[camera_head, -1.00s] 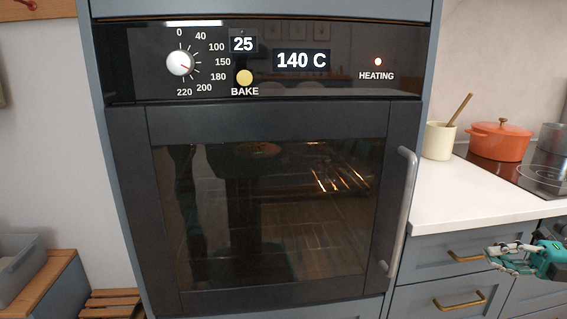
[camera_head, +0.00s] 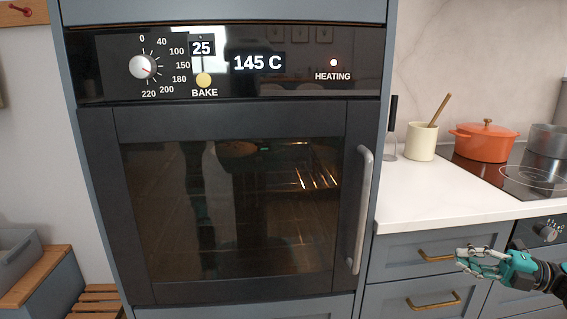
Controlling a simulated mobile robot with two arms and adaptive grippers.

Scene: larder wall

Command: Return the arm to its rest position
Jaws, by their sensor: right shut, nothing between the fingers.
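My right gripper (camera_head: 474,263) is at the lower right, in front of the grey drawers, with its fingers pointing left. It is shut and empty, apart from the oven. My left gripper is not in view. The built-in oven (camera_head: 232,200) stands with its door closed.
The oven's vertical handle (camera_head: 363,210) sticks out at the door's right side. Drawer handles (camera_head: 433,303) are near my right gripper. The white counter (camera_head: 440,198) holds a cream utensil pot (camera_head: 420,142). An orange pot (camera_head: 484,142) stands on the hob. A wooden bench (camera_head: 38,272) is at lower left.

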